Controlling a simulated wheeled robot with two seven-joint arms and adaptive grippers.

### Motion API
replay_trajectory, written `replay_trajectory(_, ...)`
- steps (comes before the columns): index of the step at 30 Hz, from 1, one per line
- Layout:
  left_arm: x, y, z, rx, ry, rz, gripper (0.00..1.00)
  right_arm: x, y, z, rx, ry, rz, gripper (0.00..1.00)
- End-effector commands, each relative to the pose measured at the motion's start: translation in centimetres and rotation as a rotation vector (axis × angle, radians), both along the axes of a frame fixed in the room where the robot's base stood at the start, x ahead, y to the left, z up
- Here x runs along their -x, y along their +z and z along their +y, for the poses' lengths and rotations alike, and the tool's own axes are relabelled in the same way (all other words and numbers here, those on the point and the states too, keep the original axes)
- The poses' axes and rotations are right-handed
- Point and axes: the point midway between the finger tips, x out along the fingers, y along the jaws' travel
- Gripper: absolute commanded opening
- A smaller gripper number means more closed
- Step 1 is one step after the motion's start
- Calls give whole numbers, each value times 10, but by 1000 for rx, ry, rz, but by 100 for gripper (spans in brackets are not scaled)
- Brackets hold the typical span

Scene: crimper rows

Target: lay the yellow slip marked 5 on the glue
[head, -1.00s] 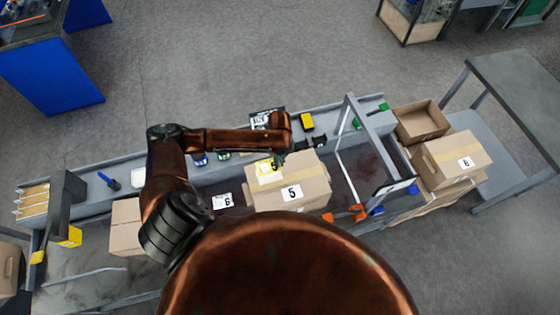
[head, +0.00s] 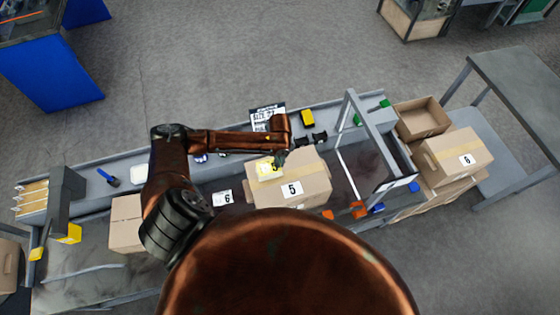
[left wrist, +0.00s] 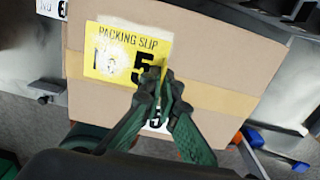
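The yellow slip marked 5 (left wrist: 120,35) is spread flat at the top of a cardboard box (left wrist: 220,65), whose white label also reads 5. In the head view the slip (head: 267,170) is at the box's (head: 308,176) far left part. A whitish speckled patch, seemingly the glue (left wrist: 108,72), shows over the slip's lower left. My left gripper (left wrist: 160,74) has its green fingertips close together on the slip's right part, shut on it and partly covering its 5. In the head view the left gripper (head: 281,157) is mostly hidden under my arm. My right gripper is not in view.
A white slip marked 6 (head: 222,198) lies left of the box. A metal frame (head: 372,140) stands to the right, with a box marked 6 (head: 452,158) beyond it. A yellow block (head: 307,118) and a black item (head: 312,138) lie behind the box.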

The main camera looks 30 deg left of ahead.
Motion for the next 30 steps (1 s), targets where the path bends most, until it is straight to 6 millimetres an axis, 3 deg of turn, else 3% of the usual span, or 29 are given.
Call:
replay_trajectory(15, 1, -33, 0, 0, 0, 1, 0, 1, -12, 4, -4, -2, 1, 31)
replay_trajectory(30, 0, -40, 0, 0, 0, 0, 0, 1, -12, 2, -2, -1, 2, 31)
